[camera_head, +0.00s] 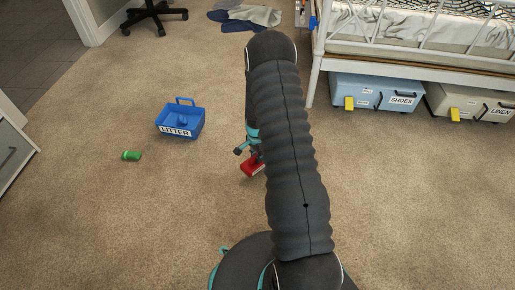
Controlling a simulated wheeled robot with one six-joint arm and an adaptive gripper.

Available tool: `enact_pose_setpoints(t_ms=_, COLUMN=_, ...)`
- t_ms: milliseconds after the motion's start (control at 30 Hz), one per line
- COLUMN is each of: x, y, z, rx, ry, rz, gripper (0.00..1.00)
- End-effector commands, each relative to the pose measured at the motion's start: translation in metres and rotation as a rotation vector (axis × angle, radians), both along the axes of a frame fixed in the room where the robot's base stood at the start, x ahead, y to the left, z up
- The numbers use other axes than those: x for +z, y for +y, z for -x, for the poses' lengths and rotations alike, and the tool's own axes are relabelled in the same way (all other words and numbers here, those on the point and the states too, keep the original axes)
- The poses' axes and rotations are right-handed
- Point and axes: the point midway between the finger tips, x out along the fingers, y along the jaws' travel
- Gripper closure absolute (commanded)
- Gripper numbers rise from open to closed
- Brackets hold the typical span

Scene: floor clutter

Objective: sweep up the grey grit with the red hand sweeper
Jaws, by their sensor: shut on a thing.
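The red hand sweeper (251,170) shows just left of my arm, low over or on the carpet; I cannot tell whether it touches. My gripper (249,155) is shut on it from above. My arm hides part of the gripper and the floor to the right of it. I cannot make out any grey grit on the carpet; it may be hidden behind my arm or too small to see.
A blue bin labelled LITTER (178,131) stands to the left, with something blue inside. A green can (132,156) lies left of it. A bed with a blue SHOES box (372,96) and a LINEN box (470,106) is at right. Clothes (250,17) lie at the back.

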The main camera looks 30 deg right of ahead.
Motion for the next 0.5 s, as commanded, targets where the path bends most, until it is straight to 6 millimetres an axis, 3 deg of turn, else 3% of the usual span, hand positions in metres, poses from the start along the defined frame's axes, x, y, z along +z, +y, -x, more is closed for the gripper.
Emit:
enact_pose_setpoints(t_ms=300, x=0.030, y=-0.001, z=0.000, rx=-0.002, ry=0.000, rz=0.000, gripper=1.00)
enact_pose_setpoints(t_ms=500, x=0.033, y=-0.001, z=0.000, rx=-0.002, ry=0.000, rz=0.000, gripper=1.00)
